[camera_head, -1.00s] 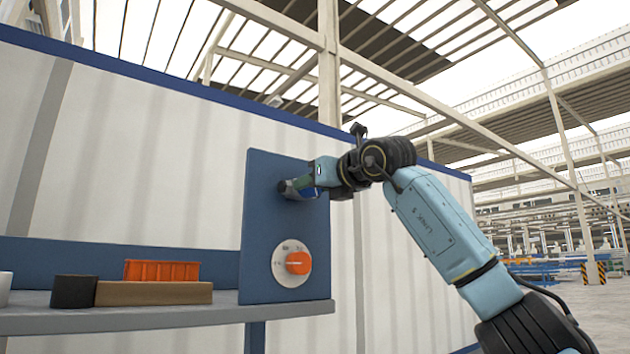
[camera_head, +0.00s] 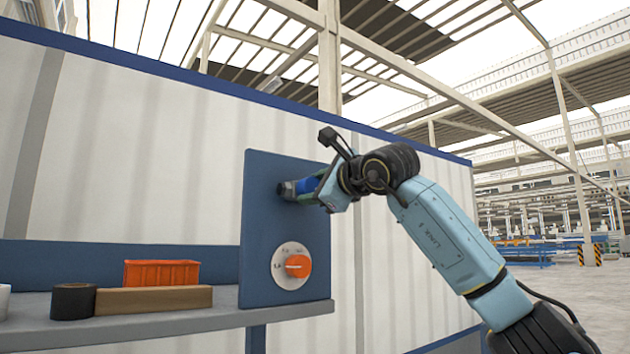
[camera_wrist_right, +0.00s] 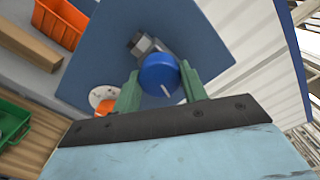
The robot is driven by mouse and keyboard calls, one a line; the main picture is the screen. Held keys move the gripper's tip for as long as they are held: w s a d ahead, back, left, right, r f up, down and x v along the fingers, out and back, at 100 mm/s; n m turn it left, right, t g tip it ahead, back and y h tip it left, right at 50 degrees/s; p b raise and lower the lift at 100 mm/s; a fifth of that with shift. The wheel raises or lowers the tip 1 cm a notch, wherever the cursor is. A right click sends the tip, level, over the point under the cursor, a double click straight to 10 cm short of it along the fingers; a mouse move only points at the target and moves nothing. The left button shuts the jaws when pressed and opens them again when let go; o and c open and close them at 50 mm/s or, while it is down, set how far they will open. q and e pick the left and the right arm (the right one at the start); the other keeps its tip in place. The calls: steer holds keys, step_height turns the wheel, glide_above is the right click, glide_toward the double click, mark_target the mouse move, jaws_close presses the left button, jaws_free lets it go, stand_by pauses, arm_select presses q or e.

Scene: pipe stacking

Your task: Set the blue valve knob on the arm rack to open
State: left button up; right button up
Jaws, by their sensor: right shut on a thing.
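The blue valve knob (camera_head: 307,185) sits on a grey valve body near the top of the dark blue upright panel (camera_head: 262,220). In the right wrist view the round blue knob (camera_wrist_right: 160,75) has a white mark pointing toward its lower edge. My right gripper (camera_wrist_right: 160,90) is shut on the knob, with one green finger on each side. In the head view my right gripper (camera_head: 322,190) reaches the knob from the right and partly hides it. My left gripper is not in view.
An orange knob on a white dial (camera_head: 292,265) sits lower on the panel. A shelf (camera_head: 180,325) at left bears an orange bin (camera_head: 160,273), a brown block (camera_head: 150,299) and a black roll (camera_head: 73,301). A green bin (camera_wrist_right: 12,125) shows in the wrist view.

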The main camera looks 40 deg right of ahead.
steer(key=shift+n+p, duration=0.75)
steer(key=shift+n, duration=0.95)
steer(key=o, duration=1)
steer(key=shift+c, duration=0.2)
steer(key=shift+s, duration=0.3)
steer(key=s+b, duration=0.4)
steer(key=s, duration=0.9)
steer(key=shift+b, duration=0.3)
